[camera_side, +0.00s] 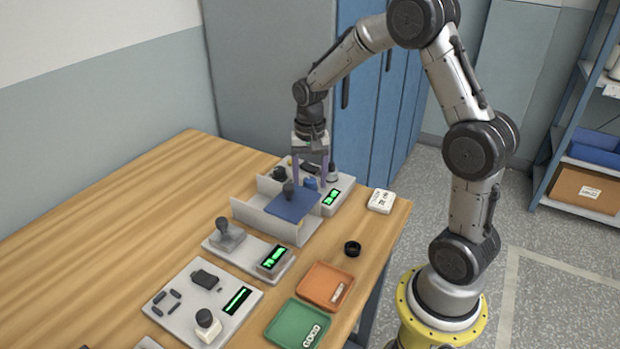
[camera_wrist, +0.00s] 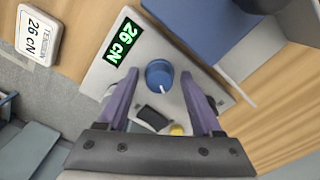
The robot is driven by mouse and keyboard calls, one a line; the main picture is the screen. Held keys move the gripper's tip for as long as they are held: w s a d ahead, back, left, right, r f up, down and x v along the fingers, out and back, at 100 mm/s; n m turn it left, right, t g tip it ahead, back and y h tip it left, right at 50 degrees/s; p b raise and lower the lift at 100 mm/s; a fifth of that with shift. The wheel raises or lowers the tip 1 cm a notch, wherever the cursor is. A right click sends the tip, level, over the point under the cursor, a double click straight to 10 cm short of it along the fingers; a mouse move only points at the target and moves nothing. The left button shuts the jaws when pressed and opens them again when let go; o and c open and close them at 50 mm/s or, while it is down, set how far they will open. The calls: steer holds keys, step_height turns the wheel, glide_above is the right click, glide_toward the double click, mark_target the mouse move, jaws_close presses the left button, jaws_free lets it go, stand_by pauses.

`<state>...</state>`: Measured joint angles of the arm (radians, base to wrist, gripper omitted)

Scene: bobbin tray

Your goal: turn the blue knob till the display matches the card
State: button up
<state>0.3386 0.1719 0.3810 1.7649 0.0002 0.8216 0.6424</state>
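The blue knob (camera_wrist: 159,75) sits on a light panel in the wrist view, with a pale pointer mark toward the lower right. It also shows in the side view (camera_side: 310,183), partly hidden. The green display (camera_wrist: 123,42) beside it reads "26 cN". The white card (camera_wrist: 38,36) reads "TENSION 26 cN", the same figure; in the side view the card (camera_side: 381,200) lies near the table's right edge. My gripper (camera_side: 310,179) points down over the panel. Its two purple fingers are open, one on each side of the knob, with a visible gap to it in the wrist view.
A blue plate (camera_side: 292,206) on a light tray stands close in front of the knob panel. A black rocker (camera_wrist: 153,114) and a yellow button (camera_wrist: 177,130) share the panel. Other display units, an orange tray (camera_side: 325,286) and a green tray (camera_side: 297,325) stand nearer. The table's left is clear.

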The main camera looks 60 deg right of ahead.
mark_target(310, 180)
stand_by(0.3)
step_height(310, 180, up, 14)
stand_by(0.5)
steer(key=shift+f, duration=0.15)
steer(key=s+a+r+n+t, duration=0.3)
steer(key=s+a+r, duration=0.5)
steer(key=s+a+f+n+t, duration=0.1)
steer(key=s+a+f+n, duration=0.1)
steer(key=s, duration=0.4)
steer(key=s+a+f+n+t, duration=0.1)
steer(key=s+a+f+n, duration=0.1)
steer(key=s+f+n, duration=0.3)
steer(key=shift+s+a+f+n+t, duration=0.15)
steer(key=shift+s+a+n+t, duration=0.2)
steer(key=shift+s+n, duration=0.2)
